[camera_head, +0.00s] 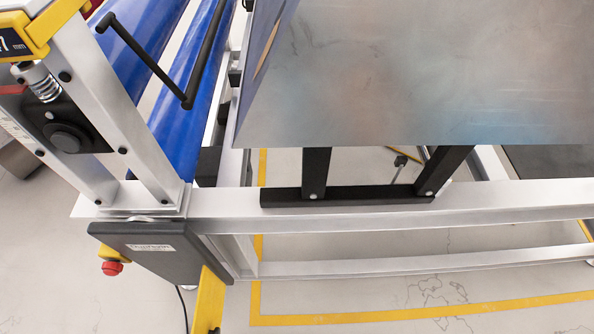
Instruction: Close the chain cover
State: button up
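No part in view is clearly marked as the chain cover. A dark grey panel (150,252) with a small white label sits at the lower left, on the end of the silver frame beam, and may be the cover. I cannot tell whether it is open or shut. My gripper is not in view.
Blue rollers (178,130) and a bent black bar (148,62) are at upper left. A large metal sheet (430,75) stands above the silver beam (350,213) on black brackets (316,172). The floor at lower right is clear.

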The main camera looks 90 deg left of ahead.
aim_at(207, 318)
jog(key=u, duration=0.35)
jog(key=i, duration=0.2)
jog(key=u, duration=3.45)
jog(key=i, duration=0.5)
jog(key=u, duration=0.8)
jog(key=k, duration=0.2)
